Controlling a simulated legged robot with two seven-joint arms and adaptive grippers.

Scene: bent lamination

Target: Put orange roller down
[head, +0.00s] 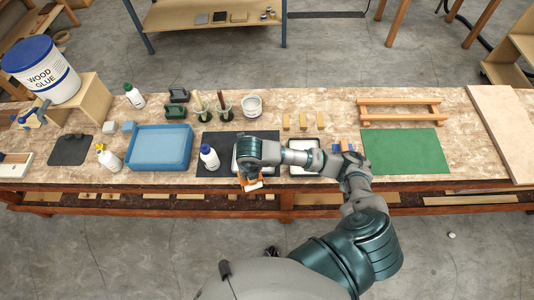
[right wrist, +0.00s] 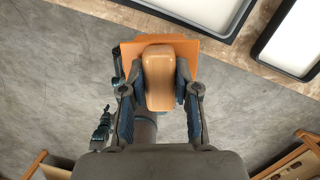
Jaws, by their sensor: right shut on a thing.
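The orange roller (right wrist: 187,47) has a light wooden handle and a flat-looking orange part. My right gripper (right wrist: 160,88) is shut on the handle, with a finger on each side. In the head view the right gripper (head: 246,178) is at the bench's front edge, and a bit of the orange roller (head: 254,186) shows beneath it. In the right wrist view grey floor lies behind the roller, so it is held clear of the bench top there. My arm hides part of the roller in the head view. I cannot make out my left gripper.
A white-filled tray (head: 235,161) on a dark mat is just behind the gripper, partly hidden; another tray (head: 303,171) is to its right. A white bottle (head: 209,157) and blue bin (head: 160,148) stand left.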

